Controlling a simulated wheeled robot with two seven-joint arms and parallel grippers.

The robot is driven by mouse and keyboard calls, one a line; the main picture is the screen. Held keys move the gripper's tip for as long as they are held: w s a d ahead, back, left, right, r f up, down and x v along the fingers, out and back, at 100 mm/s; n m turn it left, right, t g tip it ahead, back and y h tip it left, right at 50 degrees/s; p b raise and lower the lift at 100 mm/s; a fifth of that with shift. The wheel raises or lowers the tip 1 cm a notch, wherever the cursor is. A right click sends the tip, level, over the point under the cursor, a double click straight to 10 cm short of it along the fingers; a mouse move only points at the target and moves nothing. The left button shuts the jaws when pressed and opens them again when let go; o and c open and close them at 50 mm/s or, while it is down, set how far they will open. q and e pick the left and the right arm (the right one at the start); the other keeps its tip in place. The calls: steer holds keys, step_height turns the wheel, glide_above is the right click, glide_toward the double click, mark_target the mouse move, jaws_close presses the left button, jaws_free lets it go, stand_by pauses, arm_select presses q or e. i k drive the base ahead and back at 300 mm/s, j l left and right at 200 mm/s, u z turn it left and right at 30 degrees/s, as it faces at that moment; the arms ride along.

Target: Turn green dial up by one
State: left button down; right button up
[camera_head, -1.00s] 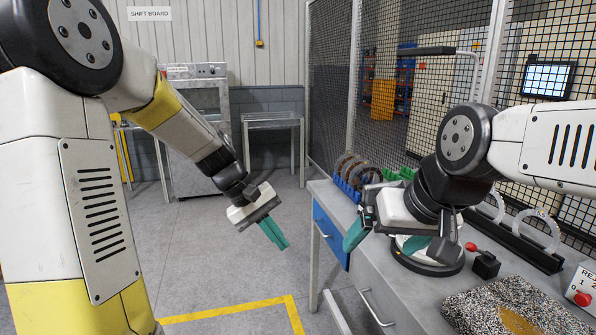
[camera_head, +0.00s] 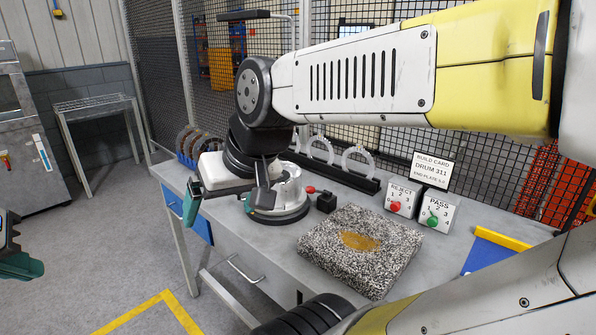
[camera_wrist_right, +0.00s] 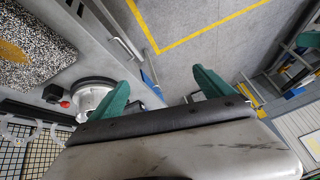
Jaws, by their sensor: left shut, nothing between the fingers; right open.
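The green dial (camera_head: 433,221) is a knob on the front of a white box labelled PASS (camera_head: 441,204), with small numbers around it. It stands toward the back right of the workbench. Its pointer setting is too small to read. My right gripper (camera_head: 222,207) is open and empty, above the bench's left front edge, well left of the dial. Its teal fingers also show apart in the right wrist view (camera_wrist_right: 160,84). My left gripper (camera_head: 18,262) is partly cut off at the left edge, shut and empty, away from the bench.
A REJECT box (camera_head: 404,191) with a red dial stands just left of the PASS box, before a build card (camera_head: 430,170). A speckled block (camera_head: 355,257) lies in front. A round fixture (camera_head: 285,200) is near my right gripper. My right arm spans above the bench.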

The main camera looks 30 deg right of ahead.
mark_target(432, 222)
steer(key=z, duration=2.35)
